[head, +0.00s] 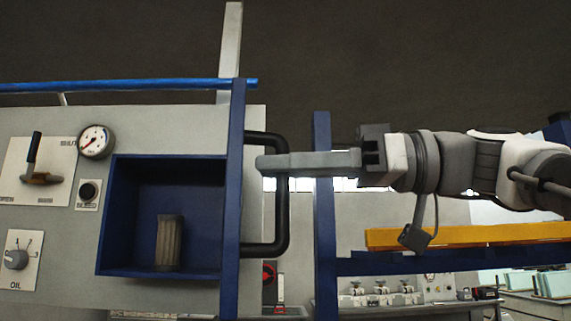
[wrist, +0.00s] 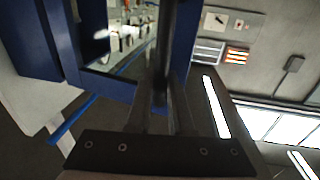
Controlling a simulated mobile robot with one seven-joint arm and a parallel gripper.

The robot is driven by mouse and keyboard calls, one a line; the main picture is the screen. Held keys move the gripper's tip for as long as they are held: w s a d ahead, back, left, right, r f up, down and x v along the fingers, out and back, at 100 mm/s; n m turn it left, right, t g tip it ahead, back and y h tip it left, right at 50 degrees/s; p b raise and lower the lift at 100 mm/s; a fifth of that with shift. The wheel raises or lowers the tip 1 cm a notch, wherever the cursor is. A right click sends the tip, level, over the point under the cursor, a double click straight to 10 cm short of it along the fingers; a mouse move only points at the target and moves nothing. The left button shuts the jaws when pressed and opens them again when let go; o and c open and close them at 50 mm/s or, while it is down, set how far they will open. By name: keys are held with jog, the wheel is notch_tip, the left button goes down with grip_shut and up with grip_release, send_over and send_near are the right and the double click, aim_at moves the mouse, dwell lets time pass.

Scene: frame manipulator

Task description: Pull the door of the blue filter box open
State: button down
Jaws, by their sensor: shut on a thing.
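The blue filter box (head: 195,190) is set in the grey panel at the left of the head view, and its inside shows. A ribbed grey filter (head: 169,243) stands upright in it. The blue door (head: 236,200) stands swung out, seen nearly edge-on at the box's right side. Its black bar handle (head: 283,225) sticks out to the right. My gripper (head: 272,163) reaches in from the right and is shut on the handle's upright bar. In the wrist view the dark handle (wrist: 166,50) runs between the two fingers of my gripper (wrist: 163,95).
A gauge (head: 96,139), a lever (head: 36,160) and an oil knob (head: 16,259) sit on the panel left of the box. A blue rail (head: 130,86) runs above. A blue post (head: 324,220) and a yellow beam (head: 465,235) stand below my arm.

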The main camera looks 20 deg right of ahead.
jog(key=shift+d, duration=0.1)
dwell(0.3)
jog(key=c, duration=0.8)
grip_release()
jog(key=shift+w, duration=0.15)
jog(key=shift+d, duration=0.1)
jog(key=p+v, duration=0.2)
jog(key=v, duration=1.5)
jog(key=shift+d+f, duration=0.1)
